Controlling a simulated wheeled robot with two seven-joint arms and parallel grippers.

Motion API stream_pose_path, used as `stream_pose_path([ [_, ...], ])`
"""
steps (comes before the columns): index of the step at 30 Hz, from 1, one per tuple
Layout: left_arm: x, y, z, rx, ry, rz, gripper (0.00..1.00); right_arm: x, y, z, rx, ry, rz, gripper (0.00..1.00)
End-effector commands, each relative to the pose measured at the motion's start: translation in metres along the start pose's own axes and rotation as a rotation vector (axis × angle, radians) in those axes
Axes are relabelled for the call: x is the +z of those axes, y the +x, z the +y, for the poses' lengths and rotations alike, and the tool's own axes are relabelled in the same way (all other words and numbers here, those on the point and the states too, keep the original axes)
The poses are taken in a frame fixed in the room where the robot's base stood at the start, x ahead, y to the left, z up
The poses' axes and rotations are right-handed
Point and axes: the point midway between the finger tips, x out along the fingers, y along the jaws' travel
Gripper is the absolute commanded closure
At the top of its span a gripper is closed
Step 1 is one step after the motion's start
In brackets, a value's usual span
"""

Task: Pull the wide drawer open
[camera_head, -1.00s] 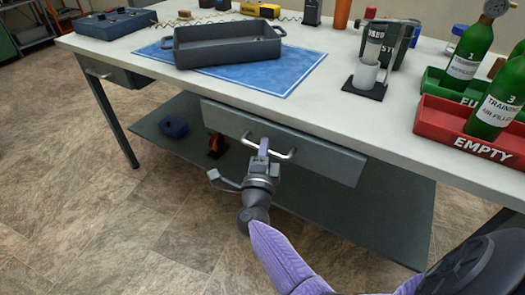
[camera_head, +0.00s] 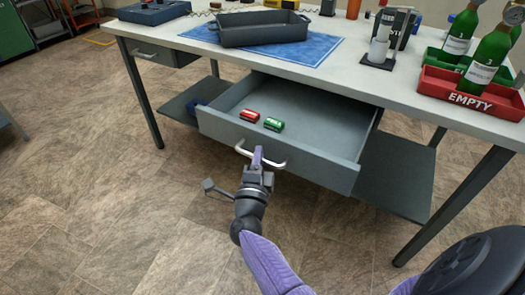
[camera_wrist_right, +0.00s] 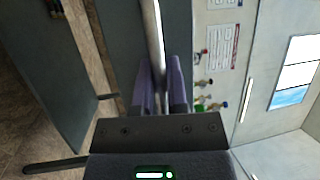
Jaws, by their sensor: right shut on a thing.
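The wide drawer (camera_head: 262,158) hangs under the workbench and stands well open, its inside in view from above. A red block-like item (camera_head: 249,116) and a green one (camera_head: 273,124) lie inside near its front. My right gripper (camera_head: 257,157) is shut on the drawer's pale bar handle (camera_head: 272,163) at the drawer front. In the right wrist view the handle (camera_wrist_right: 154,40) runs between the two purple fingers of the right gripper (camera_wrist_right: 161,85). My left gripper is not in view.
The workbench top (camera_head: 345,78) holds a grey tray (camera_head: 262,28) on a blue mat, a mug stand and a red "EMPTY" rack (camera_head: 470,95) with green bottles. A smaller drawer (camera_head: 165,55) at the left is closed. A bench leg (camera_head: 455,205) stands at right. Floor in front is clear.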

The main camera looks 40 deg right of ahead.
Motion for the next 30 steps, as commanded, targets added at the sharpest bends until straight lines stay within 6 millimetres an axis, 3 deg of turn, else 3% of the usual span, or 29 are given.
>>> stream_pose_path([
  [19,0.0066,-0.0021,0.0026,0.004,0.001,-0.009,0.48,0.0028,-0.0077,-0.0007,0.002,-0.001,0.001,1.00],
  [20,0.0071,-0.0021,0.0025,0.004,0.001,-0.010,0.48,0.0028,-0.0077,-0.0007,0.001,-0.001,0.001,0.76],
  [24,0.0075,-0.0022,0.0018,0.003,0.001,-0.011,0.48,0.0028,-0.0076,-0.0010,0.001,-0.001,0.001,0.47],
  [30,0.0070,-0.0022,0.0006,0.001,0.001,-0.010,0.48,0.0029,-0.0074,-0.0014,0.000,0.000,0.001,0.47],
])
